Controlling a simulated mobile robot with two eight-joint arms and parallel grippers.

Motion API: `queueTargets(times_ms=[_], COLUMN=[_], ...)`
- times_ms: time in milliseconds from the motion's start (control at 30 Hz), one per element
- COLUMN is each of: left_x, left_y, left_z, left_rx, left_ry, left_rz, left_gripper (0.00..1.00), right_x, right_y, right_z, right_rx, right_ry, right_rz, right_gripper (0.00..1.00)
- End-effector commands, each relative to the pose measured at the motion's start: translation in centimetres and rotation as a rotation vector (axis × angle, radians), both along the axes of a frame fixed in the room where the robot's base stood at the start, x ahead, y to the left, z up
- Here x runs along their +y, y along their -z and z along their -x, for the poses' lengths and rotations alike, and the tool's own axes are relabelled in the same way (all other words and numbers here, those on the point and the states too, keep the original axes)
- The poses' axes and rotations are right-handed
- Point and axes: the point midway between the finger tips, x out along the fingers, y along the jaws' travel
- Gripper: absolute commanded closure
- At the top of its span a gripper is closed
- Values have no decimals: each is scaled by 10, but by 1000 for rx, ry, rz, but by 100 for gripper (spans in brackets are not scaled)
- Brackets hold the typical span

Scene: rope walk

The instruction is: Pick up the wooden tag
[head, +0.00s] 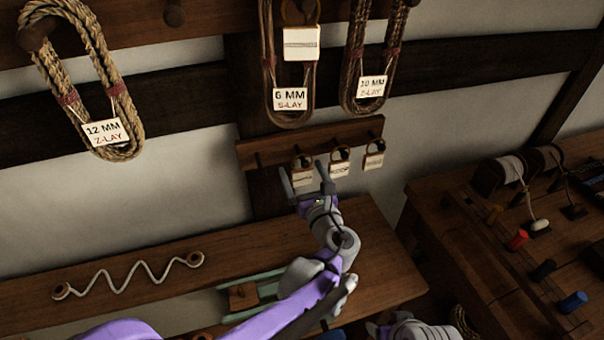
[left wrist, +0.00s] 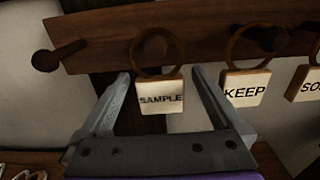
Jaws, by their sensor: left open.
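Several small wooden tags with rings hang on a dark peg rail (head: 290,143). The tag lettered SAMPLE (left wrist: 160,97) hangs by its ring on a peg, and also shows in the head view (head: 302,176). To its right hang the KEEP tag (left wrist: 245,88) and a third tag (left wrist: 309,85), partly cut off. My left gripper (head: 304,178) is open just in front of the SAMPLE tag. In the left wrist view its fingers (left wrist: 161,82) stand left and right of that tag, with gaps on both sides. A grey part of my right arm shows at the bottom edge; its jaws are not clear.
An empty peg (left wrist: 58,55) is left of the SAMPLE tag. Rope hanks, lettered 12 MM (head: 97,80), 6 MM (head: 268,75) and 10 MM (head: 349,75), hang above. Below is a wooden bench (head: 385,262) with a zigzag cord (head: 130,275). Another bench (head: 460,235) with spools stands right.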

Motion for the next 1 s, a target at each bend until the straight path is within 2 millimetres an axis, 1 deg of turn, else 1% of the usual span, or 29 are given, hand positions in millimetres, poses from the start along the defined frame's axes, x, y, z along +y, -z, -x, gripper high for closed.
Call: queueTargets(times_ms=[67, 233, 267, 400, 667, 700, 733, 1000], left_x=[2, 2, 1, 1, 1, 1, 1, 2], left_y=[0, 0, 0, 0, 0, 0, 0, -1], left_z=[-5, -4, -4, -4, -4, -4, -4, -4], left_rx=[0, 0, 0, 0, 1, 1, 0, 0], left_ry=[-1, 0, 0, 0, 0, 0, 0, 0], left_rz=[0, 1, 1, 1, 1, 1, 1, 1], left_gripper=[0, 0, 4, 29, 76, 83, 85, 85], right_x=[0, 0, 0, 0, 0, 0, 0, 0], right_y=[-1, 0, 0, 0, 0, 0, 0, -1], right_z=[0, 0, 0, 0, 0, 0, 0, 0], right_rx=[0, 0, 0, 0, 0, 0, 0, 0], right_ry=[0, 0, 0, 0, 0, 0, 0, 0], right_rz=[0, 0, 0, 0, 0, 0, 0, 0], right_gripper=[30, 30, 30, 30, 30, 30, 30, 30])
